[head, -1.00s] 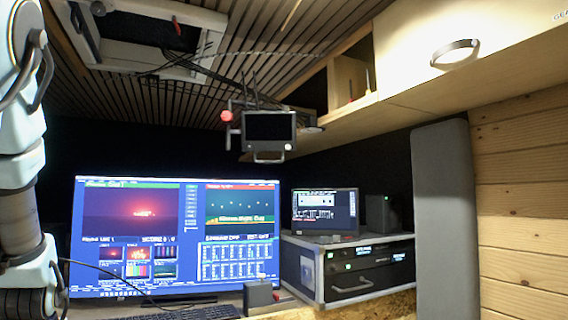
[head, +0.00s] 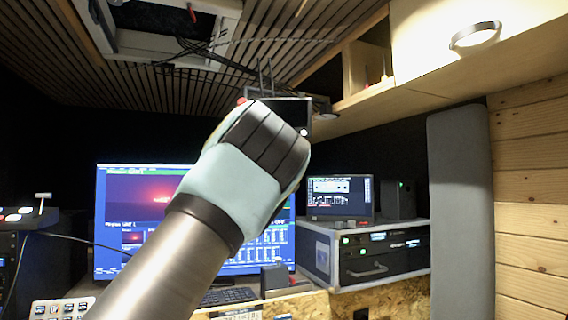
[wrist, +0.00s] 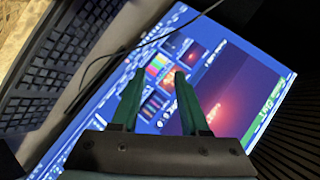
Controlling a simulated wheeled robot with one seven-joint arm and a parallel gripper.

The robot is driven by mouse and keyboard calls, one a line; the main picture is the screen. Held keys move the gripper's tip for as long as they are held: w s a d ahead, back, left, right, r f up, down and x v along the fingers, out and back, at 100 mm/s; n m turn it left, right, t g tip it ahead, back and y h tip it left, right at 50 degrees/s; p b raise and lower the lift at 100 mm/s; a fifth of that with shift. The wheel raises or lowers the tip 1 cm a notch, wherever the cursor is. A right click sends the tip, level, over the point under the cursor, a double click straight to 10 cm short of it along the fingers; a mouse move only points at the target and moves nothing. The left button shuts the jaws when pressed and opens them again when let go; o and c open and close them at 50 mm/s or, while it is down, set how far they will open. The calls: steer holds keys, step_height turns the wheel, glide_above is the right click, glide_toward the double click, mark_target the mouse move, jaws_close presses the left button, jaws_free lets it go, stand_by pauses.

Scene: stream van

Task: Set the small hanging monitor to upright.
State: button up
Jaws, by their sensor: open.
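The small hanging monitor (head: 291,113) hangs below the ceiling near the centre of the head view. Its dark screen faces me, and my arm covers its lower left part, so its handle is hidden. A bit of red (head: 241,101) shows at its left side. In the head view my arm reaches up in front of the monitor, and my fingers are hidden there. In the wrist view my gripper (wrist: 159,85) is open, with two dark green fingers apart and nothing between them. The hanging monitor is not in the wrist view.
A large lit desk screen (head: 130,185) stands behind my arm and fills much of the wrist view (wrist: 240,90), with a keyboard (wrist: 60,60) beside it. A laptop (head: 340,197) sits on a rack case (head: 320,258) at right. A wooden cabinet (head: 440,50) overhangs the upper right.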

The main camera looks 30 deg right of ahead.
steer(key=s+d+r+m+t+h, duration=0.2)
steer(key=s+d+r+m+t, duration=0.15)
steer(key=d+r, duration=1)
steer(key=s+d+r+m+t+h, duration=0.25)
steer(key=s+d+r, duration=0.4)
steer(key=d, duration=0.35)
steer(key=s+d+r+m+t+h, duration=0.25)
steer(key=s+d+r, duration=0.4)
steer(key=d, duration=0.35)
steer(key=shift+m+y, duration=0.25)
steer(key=shift+y, duration=0.05)
steer(key=p+x, duration=0.2)
steer(key=x, duration=0.3)
steer(key=p+x, duration=0.3)
steer(key=x, duration=0.2)
steer(key=shift+w+f, duration=0.1)
steer(key=shift+f, duration=0.1)
steer(key=shift+c, duration=0.4)
jaws_close()
